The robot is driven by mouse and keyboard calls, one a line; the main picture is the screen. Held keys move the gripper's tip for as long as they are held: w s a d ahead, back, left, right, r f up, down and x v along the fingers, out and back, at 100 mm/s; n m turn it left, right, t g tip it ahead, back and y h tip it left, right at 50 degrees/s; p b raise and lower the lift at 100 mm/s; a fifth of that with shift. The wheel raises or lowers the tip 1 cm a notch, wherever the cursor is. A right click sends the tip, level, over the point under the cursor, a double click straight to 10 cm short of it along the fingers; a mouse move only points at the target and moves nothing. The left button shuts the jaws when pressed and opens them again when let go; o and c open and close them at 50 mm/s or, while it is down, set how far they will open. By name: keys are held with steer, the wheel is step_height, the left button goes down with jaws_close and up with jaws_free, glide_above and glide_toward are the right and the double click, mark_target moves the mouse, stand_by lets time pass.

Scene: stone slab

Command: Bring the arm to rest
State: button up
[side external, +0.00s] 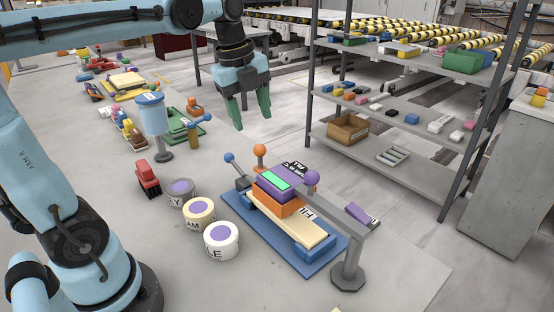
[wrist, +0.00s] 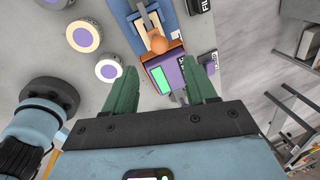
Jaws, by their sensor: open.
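My gripper (side external: 242,108) has green fingers and hangs in the air above and behind the blue board, pointing down. Its fingers are apart with nothing between them. In the wrist view my gripper (wrist: 160,92) is also open, and a stack of coloured blocks shows below and beyond its fingers. The stack has a purple block with a green top patch (side external: 276,180), an orange block (side external: 281,203) and a cream block (side external: 300,226). It stands on a blue board (side external: 322,262) on the stone slab (side external: 400,285).
Three round tubs (side external: 221,240) line the board's left side. A metal shelf rack (side external: 400,100) stands behind.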

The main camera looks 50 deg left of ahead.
mark_target(259, 145)
steer(key=shift+w+d+f, duration=0.1)
steer(key=shift+w+f, duration=0.15)
steer(key=shift+f, duration=1)
steer(key=shift+w+f, duration=0.2)
steer(key=shift+f, duration=1.1)
steer(key=shift+w+d+f, duration=0.1)
steer(key=shift+w+f, duration=0.15)
steer(key=shift+f, duration=1)
step_height(259, 145, up, 12)
steer(key=s, duration=0.2)
steer(key=f, duration=0.5)
steer(key=w+f, duration=0.1)
steer(key=f, duration=0.4)
steer(key=w+f, duration=0.1)
steer(key=f, duration=0.4)
steer(key=shift+f, duration=0.35)
step_height(259, 145, up, 11)
steer(key=s, duration=0.2)
steer(key=w+d+f+m, duration=0.1)
steer(key=w+d+f, duration=0.1)
steer(key=w, duration=0.3)
steer(key=w+d+f+m+g, duration=0.1)
steer(key=w+d+f, duration=0.2)
steer(key=w+d, duration=0.2)
steer(key=shift+w+d, duration=0.25)
steer(key=shift+d, duration=0.05)
